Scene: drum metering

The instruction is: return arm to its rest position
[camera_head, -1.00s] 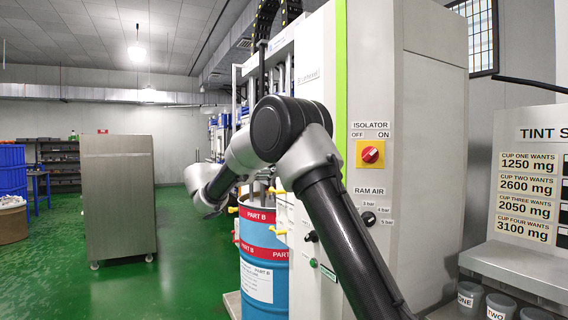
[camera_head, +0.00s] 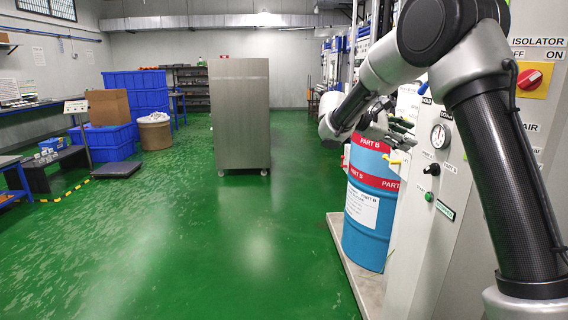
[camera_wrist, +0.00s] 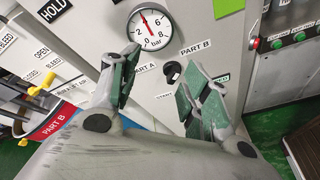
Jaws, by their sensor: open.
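My arm reaches from the lower right of the head view, bends at a high elbow, and comes down toward the machine's control panel. My gripper (camera_head: 392,128) is small there, above and beside the blue PART B drum (camera_head: 364,210) with its red bands. In the wrist view my gripper (camera_wrist: 165,75) is open, its green-padded fingers apart with nothing between them. Behind the fingers are a pressure gauge (camera_wrist: 150,26) and a black knob (camera_wrist: 172,72) on the panel. I cannot tell the exact gap between fingers and panel.
The gauge also shows in the head view (camera_head: 440,136), below the red isolator switch (camera_head: 530,79). A steel cabinet (camera_head: 240,115) stands mid-floor. Blue crates (camera_head: 108,142) and a black bench (camera_head: 52,167) are at the left. The green floor between is clear.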

